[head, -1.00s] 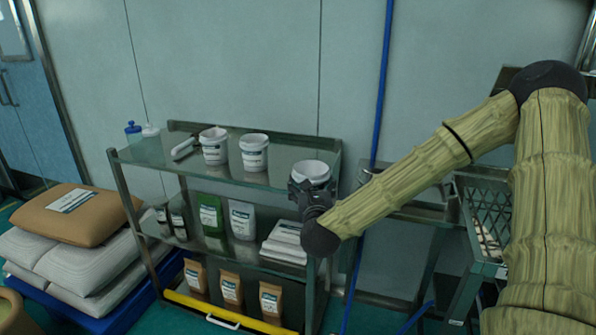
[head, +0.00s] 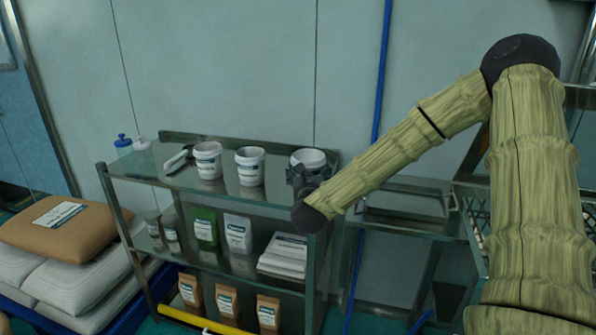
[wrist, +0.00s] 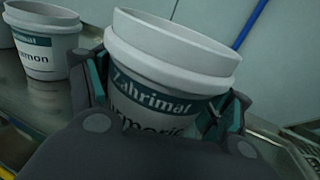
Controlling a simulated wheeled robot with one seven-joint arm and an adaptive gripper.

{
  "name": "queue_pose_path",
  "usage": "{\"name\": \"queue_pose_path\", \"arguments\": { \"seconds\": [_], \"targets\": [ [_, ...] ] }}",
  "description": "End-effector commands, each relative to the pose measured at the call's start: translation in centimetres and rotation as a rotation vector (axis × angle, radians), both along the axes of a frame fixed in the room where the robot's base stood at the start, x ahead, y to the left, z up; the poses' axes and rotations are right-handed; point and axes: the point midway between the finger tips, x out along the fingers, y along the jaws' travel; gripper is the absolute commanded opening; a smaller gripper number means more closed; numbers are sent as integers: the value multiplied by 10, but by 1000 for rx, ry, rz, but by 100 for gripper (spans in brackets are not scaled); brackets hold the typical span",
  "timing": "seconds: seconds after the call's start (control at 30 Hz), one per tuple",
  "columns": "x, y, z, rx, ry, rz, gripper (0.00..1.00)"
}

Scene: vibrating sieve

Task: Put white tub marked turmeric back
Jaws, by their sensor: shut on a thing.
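The white tub marked turmeric (wrist: 160,70) fills the middle of the wrist view, its label partly hidden by my gripper. My gripper (wrist: 165,105) is shut on it, one finger on each side. In the head view the tub (head: 309,157) is at the right end of the shelf rack's top shelf (head: 235,188), with my gripper (head: 305,178) in front of it. The tub looks slightly tilted in the wrist view. I cannot tell whether its base touches the shelf.
Two similar white tubs (head: 208,160) (head: 250,166) stand to the left on the top shelf, with a scoop (head: 178,160) and bottles (head: 123,145) further left. Pouches (head: 238,233) and jars fill the middle shelf. A blue pole (head: 378,100) rises right of the rack.

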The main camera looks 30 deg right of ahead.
Motion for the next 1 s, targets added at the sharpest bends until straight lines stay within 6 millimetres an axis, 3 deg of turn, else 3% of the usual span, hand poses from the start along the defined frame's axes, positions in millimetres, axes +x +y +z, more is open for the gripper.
{"name": "queue_pose_path", "arguments": {
  "seconds": [0.2, 0.4, 0.63, 1.0],
  "targets": [
    [44, -9, -2, -4, 1, 0, 48],
    [74, -16, -6, -2, 0, 0, 48],
    [82, -17, -12, -2, 1, 1, 48],
    [82, -18, -42, -1, 0, 0, 48]
  ]
}}
